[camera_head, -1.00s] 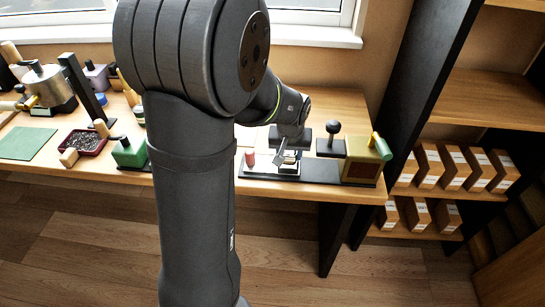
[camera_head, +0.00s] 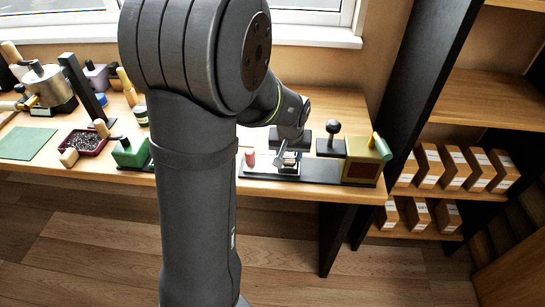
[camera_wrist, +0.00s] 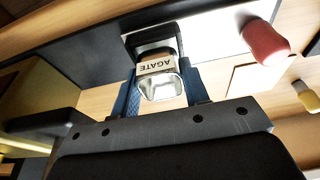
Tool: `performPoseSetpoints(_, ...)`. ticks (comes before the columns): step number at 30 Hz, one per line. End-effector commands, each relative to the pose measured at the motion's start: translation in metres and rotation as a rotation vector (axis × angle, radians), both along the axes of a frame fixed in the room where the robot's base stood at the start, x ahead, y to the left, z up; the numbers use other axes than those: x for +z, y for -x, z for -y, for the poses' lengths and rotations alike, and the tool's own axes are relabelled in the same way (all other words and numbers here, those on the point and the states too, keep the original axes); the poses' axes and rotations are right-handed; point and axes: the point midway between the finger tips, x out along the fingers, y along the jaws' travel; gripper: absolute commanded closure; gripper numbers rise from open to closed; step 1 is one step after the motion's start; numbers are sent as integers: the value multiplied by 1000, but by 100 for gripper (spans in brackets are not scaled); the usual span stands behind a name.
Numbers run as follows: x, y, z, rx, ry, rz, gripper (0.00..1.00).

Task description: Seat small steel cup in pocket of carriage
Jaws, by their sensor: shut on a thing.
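The small steel cup (camera_wrist: 160,88) is between the two blue fingers of my gripper (camera_wrist: 158,80) in the wrist view, and the fingers are shut on it. A pale tag reading "AGATE" shows at its far side. The metal carriage (camera_wrist: 150,34) is right beyond the cup, with a dark hollow. I cannot tell whether the cup's bottom is in the pocket or above it. In the head view my gripper (camera_head: 287,155) is low over the carriage end of the dark rail (camera_head: 320,172); the cup is too small to make out clearly.
A red knob (camera_wrist: 265,42) stands beside the carriage, also in the head view (camera_head: 249,158). A yellow-green block (camera_head: 362,165) and a black-knobbed post (camera_head: 332,135) stand to the right. A green block (camera_head: 130,152) and red tray (camera_head: 85,142) are left. The table's front edge is close.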

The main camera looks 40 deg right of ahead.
Motion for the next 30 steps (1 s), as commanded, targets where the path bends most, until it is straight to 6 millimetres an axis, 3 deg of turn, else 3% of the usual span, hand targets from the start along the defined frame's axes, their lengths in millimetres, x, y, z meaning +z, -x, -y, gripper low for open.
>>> performPoseSetpoints(23,-7,0,0,0,1,1,88)
performPoseSetpoints(24,-7,0,0,0,1,1,51)
performPoseSetpoints(27,-7,0,0,0,0,0,33)
performPoseSetpoints(30,-7,0,0,0,0,0,33)
